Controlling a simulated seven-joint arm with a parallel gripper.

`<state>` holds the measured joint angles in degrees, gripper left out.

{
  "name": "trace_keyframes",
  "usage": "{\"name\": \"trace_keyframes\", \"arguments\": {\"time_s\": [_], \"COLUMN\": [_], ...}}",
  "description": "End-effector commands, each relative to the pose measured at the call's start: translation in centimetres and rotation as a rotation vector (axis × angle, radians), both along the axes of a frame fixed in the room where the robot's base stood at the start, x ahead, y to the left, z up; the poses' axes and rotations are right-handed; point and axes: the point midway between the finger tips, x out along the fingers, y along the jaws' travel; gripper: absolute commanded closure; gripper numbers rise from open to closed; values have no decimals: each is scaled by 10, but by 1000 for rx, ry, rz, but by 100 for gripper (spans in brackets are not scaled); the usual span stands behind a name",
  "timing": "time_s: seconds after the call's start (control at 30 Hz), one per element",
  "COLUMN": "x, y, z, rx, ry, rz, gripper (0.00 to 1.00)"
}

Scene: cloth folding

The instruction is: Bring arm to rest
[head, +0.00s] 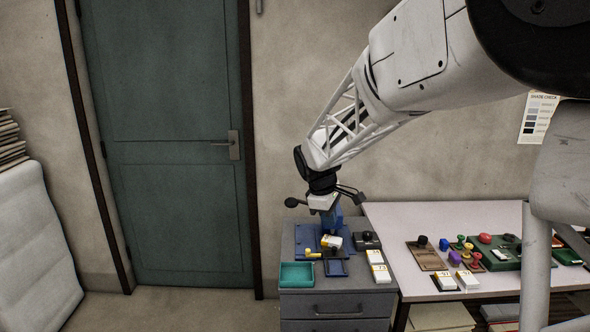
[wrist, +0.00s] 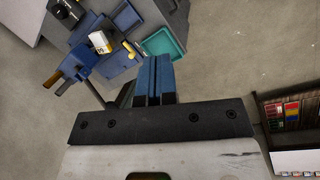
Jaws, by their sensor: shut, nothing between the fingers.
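My gripper (head: 332,226) hangs at the end of my arm over the grey drawer cabinet (head: 335,309), in the middle of the head view. In the wrist view its two blue fingers (wrist: 154,64) lie side by side with no object between them. The fingertips appear close to the blue fixture on the cabinet top; the head view does not settle whether they touch it. No cloth is visible in either view.
On the cabinet are a teal tray (head: 297,274), a white box (head: 331,241), a stack of white boxes (head: 378,267) and a black stamp-like item (head: 366,240). A pale table (head: 400,223) with coloured knobs stands right. A green door (head: 170,150) is behind.

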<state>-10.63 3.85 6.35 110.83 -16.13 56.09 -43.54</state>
Motion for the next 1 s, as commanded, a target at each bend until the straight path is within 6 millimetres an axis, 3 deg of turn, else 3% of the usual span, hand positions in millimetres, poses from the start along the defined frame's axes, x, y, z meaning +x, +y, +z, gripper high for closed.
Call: {"name": "trace_keyframes", "arguments": {"time_s": [0.43,1.0], "x": [-102,-233], "y": [-39,-73], "z": [33,44], "rx": [89,204], "ry": [-73,-151], "rz": [-267,-608], "gripper": [100,100]}}
